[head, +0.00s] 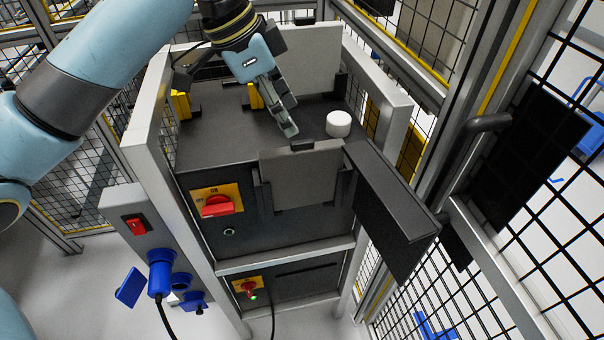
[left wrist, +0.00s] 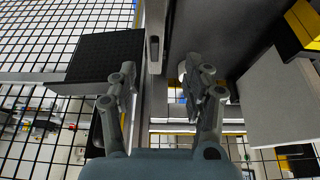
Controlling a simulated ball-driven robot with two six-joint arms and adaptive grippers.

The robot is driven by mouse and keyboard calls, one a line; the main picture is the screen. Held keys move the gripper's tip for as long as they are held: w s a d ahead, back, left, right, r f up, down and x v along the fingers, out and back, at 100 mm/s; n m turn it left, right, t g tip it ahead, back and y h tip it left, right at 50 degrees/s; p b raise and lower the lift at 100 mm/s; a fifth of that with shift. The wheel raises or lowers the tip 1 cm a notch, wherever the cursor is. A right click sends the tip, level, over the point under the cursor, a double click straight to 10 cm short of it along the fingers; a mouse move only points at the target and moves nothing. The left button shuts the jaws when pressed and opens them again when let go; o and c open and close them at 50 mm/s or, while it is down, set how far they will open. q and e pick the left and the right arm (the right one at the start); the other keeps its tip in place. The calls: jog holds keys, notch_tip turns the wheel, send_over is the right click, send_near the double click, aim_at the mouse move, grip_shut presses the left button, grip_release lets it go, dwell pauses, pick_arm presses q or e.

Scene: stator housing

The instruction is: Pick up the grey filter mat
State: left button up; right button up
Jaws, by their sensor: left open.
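The grey filter mat (head: 300,182) appears to be the flat grey panel standing upright at the front of the dark housing, between dark side brackets. A small dark notch shows at its top edge. My left gripper (head: 286,118) is above the housing's dark top, behind and slightly left of the mat's upper edge, pointing down and not touching the mat as far as I can see. In the left wrist view, its two fingers (left wrist: 164,85) are spread with nothing held between them. I cannot surely make out the mat in that view. My right gripper is not in view.
A white cylinder (head: 338,124) stands on the housing top, right of my fingers. A black panel (head: 392,205) juts out right of the mat. Metal posts and mesh fencing (head: 540,230) close in the right side. A red switch (head: 216,206) sits at the front left.

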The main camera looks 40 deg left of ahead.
aim_at(301, 142)
pick_arm(q)
jog(key=shift+x, duration=1.1)
jog(key=x, duration=0.1)
jog(key=p+x, duration=0.1)
jog(key=x, duration=0.3)
jog(key=shift+s+d+p, duration=0.25)
jog(key=shift+d+p, duration=0.1)
jog(key=shift+w+f, duration=0.1)
jog(key=shift+f, duration=0.2)
grip_shut()
